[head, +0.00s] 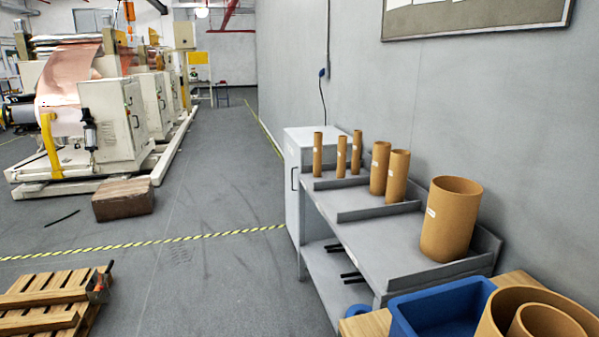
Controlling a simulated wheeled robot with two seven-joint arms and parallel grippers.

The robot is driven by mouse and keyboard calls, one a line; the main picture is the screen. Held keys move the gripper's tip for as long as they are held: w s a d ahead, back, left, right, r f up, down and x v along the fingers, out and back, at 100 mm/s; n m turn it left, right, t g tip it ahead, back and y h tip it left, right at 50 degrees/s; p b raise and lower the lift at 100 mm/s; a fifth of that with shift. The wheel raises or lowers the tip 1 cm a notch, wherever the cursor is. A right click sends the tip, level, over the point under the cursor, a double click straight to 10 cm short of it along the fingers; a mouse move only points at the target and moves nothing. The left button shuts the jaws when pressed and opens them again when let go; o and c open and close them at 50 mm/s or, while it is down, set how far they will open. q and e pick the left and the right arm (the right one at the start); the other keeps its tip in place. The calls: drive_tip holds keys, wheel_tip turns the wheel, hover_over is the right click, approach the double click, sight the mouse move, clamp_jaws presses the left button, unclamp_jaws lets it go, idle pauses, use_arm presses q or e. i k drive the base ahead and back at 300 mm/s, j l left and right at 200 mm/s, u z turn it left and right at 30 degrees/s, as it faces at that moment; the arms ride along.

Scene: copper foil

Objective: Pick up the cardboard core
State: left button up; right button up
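Several brown cardboard cores stand upright on a grey metal bench (365,233) along the right wall. The largest core (450,220) is wide and stands at the near end. Two medium cores, one in front (397,176) and one behind (379,168), stand near the middle. Three thin cores stand at the far end: a left one (317,155), a middle one (341,157) and a right one (357,152). More wide cardboard rings (497,315) show at the bottom right, one inside another, cut off by the frame. Neither of my grippers is in view.
A blue bin (440,310) sits on a wooden surface (367,325) at the bottom right. A wooden pallet (45,312) lies at the lower left, a brown box (122,199) beyond it. A foil machine (115,115) stands at the left. The middle floor is clear.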

sight(317, 167)
drive_tip(key=i+j+u, duration=0.15)
drive_tip(key=i+j, duration=0.3)
drive_tip(key=i+j+u, duration=0.1)
drive_tip(key=i+j, duration=0.35)
drive_tip(key=i+j+u, duration=0.15)
drive_tip(key=i+j, duration=0.2)
drive_tip(key=i, duration=0.25)
